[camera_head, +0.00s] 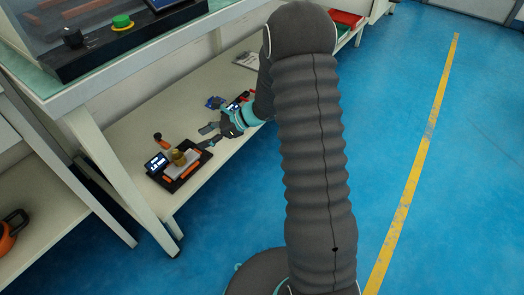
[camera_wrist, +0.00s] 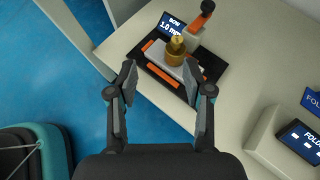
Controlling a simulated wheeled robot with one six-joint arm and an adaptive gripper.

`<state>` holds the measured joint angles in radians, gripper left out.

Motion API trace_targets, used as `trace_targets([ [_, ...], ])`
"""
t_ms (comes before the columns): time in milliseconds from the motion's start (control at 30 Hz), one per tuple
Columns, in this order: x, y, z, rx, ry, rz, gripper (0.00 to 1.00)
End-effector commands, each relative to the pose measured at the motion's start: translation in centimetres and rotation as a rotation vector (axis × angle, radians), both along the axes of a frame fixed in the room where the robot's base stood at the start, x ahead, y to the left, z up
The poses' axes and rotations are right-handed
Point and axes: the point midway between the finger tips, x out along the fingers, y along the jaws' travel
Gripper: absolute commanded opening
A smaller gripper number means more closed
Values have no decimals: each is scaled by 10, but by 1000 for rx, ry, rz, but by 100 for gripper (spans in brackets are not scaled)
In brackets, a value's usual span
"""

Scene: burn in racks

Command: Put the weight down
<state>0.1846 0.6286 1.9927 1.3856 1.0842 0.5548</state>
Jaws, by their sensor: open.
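The brass weight (camera_head: 179,157) stands upright on a small black device with orange bars and a lit screen, on the lower shelf. In the wrist view the weight (camera_wrist: 176,50) sits on the light plate of this device (camera_wrist: 210,66), just beyond my fingertips. My gripper (camera_wrist: 160,75) is open and empty, with its fingers spread either side of the line to the weight. In the head view my gripper (camera_head: 211,142) is small, just right of the device, and partly hard to make out.
A box with a screen (camera_wrist: 299,140) is at the right. The shelf's front edge (camera_wrist: 95,62) borders blue floor.

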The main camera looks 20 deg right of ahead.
Motion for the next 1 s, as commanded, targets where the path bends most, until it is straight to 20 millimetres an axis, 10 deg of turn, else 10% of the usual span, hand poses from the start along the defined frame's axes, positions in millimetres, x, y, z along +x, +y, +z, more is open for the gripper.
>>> trace_targets([
  [400,-107,6,113,-380,-385,473,51],
  [1000,-256,-48,192,-1015,-866,1094,51],
])
